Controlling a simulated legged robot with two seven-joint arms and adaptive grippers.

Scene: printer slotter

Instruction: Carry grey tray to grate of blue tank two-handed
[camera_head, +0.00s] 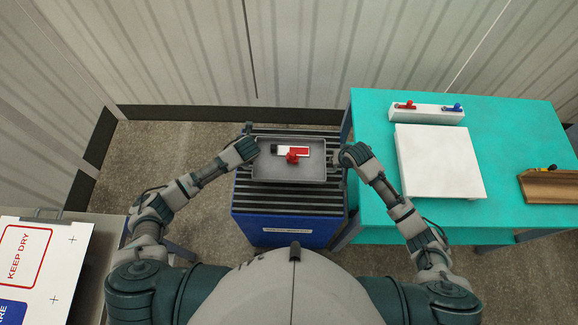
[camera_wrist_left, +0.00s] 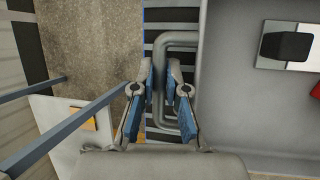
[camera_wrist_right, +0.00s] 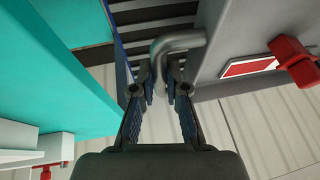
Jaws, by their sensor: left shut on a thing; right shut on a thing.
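The grey tray (camera_head: 268,170) is over the slatted grate (camera_head: 285,193) of the blue tank (camera_head: 250,225) in the head view. Dark slats show behind and in front of it. Whether it touches the grate I cannot tell. My left gripper (camera_wrist_left: 161,78) is shut on the tray's left tube handle (camera_wrist_left: 180,42). My right gripper (camera_wrist_right: 161,78) is shut on its right tube handle (camera_wrist_right: 185,40). Inside the tray lie a white-and-red flat piece with a black end (camera_head: 283,149) and a red-handled object (camera_head: 293,156). The tray looks about level.
A turquoise table (camera_head: 375,215) stands close on the tank's right, with a white slab (camera_head: 438,162), a white block (camera_head: 427,113) with red and blue handles, and a brown wooden piece (camera_head: 548,187). A sign board (camera_head: 40,265) is at lower left. A wall stands behind.

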